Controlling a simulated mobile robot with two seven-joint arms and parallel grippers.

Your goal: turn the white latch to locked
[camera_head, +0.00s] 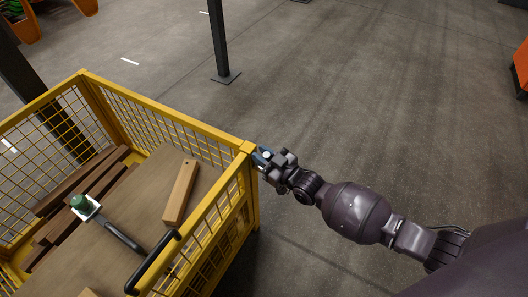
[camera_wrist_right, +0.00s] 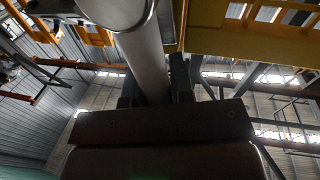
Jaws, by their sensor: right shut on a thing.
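The white latch shows in the right wrist view as a pale grey-white rounded bar (camera_wrist_right: 146,62), running from the top of the picture down between the fingers. In the head view only a small white spot (camera_head: 266,155) shows there, at the near right corner post of the yellow mesh cage (camera_head: 170,108). My right gripper (camera_head: 264,160) is at the outside of that post, shut on the latch; its dark fingers also show in the wrist view (camera_wrist_right: 158,88). The latch's far end and its locked or unlocked position cannot be told. My left gripper is not in view.
Inside the cage are a wooden block (camera_head: 181,190), dark planks (camera_head: 82,180) and a green-topped item (camera_head: 81,202) beside a dark bar. A black handle (camera_head: 154,262) sits on the cage's near side. A dark post (camera_head: 219,40) stands behind.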

